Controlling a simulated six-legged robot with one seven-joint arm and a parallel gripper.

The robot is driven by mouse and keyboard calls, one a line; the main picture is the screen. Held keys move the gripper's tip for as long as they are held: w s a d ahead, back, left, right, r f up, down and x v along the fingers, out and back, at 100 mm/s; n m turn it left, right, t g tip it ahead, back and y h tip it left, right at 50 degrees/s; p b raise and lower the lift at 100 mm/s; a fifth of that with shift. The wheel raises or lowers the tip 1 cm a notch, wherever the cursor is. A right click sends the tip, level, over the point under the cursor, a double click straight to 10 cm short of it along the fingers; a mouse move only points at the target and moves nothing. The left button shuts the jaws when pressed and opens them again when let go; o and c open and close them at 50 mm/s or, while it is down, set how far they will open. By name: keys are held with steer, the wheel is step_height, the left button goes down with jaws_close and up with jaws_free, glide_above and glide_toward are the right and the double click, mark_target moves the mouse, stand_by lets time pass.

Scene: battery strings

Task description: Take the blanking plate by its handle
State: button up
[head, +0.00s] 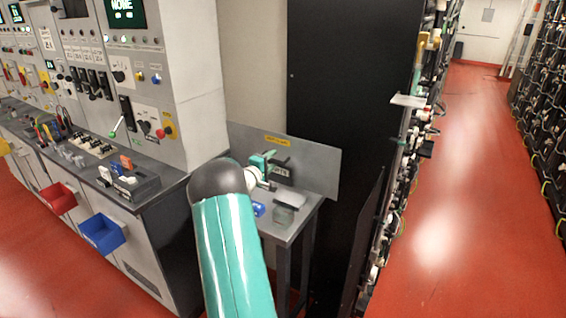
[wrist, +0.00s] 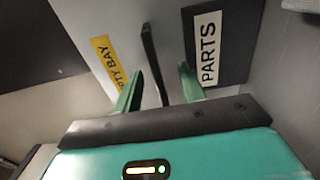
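The blanking plate appears to be the grey upright plate (head: 318,168) at the back of a small table, with a yellow label (head: 277,140) at its top. In the wrist view the label (wrist: 108,62) reads "...TY BAY", partly hidden. A thin black bar handle (wrist: 149,45) stands beside the label. My gripper (wrist: 158,88) is open, with a green finger on each side of the handle's lower part and visible gaps to it. In the head view my gripper (head: 268,160) is in front of the plate; the handle is hard to make out there.
A black "PARTS" sign (wrist: 208,48) is close to the right finger. The small table (head: 284,234) holds a clear container (head: 284,215) and a blue item (head: 258,209). A control desk stands left, a black cabinet behind. The red aisle (head: 450,170) at right is clear.

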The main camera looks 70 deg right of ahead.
steer(key=shift+s+d, duration=0.1)
steer(key=shift+d, duration=0.4)
stand_by(0.3)
steer(key=shift+c, duration=0.4)
jaws_close()
steer(key=shift+a+f, duration=0.1)
steer(key=shift+f, duration=0.2)
stand_by(0.4)
steer(key=shift+r, duration=0.3)
